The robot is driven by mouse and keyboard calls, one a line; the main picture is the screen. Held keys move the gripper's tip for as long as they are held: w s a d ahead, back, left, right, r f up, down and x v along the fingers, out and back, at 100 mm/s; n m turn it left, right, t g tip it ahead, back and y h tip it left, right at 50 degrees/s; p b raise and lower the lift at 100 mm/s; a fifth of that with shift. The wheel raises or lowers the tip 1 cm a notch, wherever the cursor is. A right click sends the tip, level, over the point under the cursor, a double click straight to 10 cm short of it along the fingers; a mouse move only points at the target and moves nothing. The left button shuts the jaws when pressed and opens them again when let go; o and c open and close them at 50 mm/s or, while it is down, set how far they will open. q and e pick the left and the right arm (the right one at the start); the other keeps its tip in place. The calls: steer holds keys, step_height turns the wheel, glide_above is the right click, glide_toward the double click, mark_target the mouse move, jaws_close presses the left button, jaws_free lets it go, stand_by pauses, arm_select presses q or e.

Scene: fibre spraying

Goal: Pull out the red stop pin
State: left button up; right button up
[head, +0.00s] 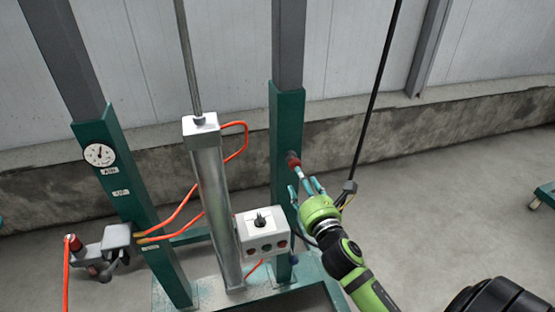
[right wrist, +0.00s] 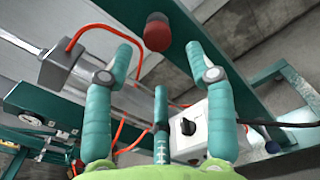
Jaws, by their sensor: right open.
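The red stop pin (head: 293,160) sits on the right green post, at mid-height, with its round red head facing out. In the right wrist view the red pin head (right wrist: 157,33) shows at the top centre, on the dark green post. My right gripper (head: 306,187) is just below and to the right of the pin in the head view. Its teal fingers (right wrist: 165,65) are spread apart, on either side of the pin head in the wrist view, with nothing between them. Whether any finger touches the pin cannot be told. My left gripper is not in view.
A white control box (head: 262,233) with a black knob is left of my right gripper. A grey cylinder (head: 215,205) with orange hoses stands between the posts. A gauge (head: 99,154) is on the left post. A black cable (head: 377,95) hangs behind my gripper.

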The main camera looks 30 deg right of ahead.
mark_target(294, 163)
steer(key=x, duration=0.6)
steer(key=shift+d+r+p, duration=0.15)
steer(key=shift+r+p, duration=0.15)
steer(key=shift+p, duration=0.1)
steer(key=shift+w, duration=0.15)
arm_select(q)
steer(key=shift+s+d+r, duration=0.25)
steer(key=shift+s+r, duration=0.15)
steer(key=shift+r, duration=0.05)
arm_select(e)
jaws_close()
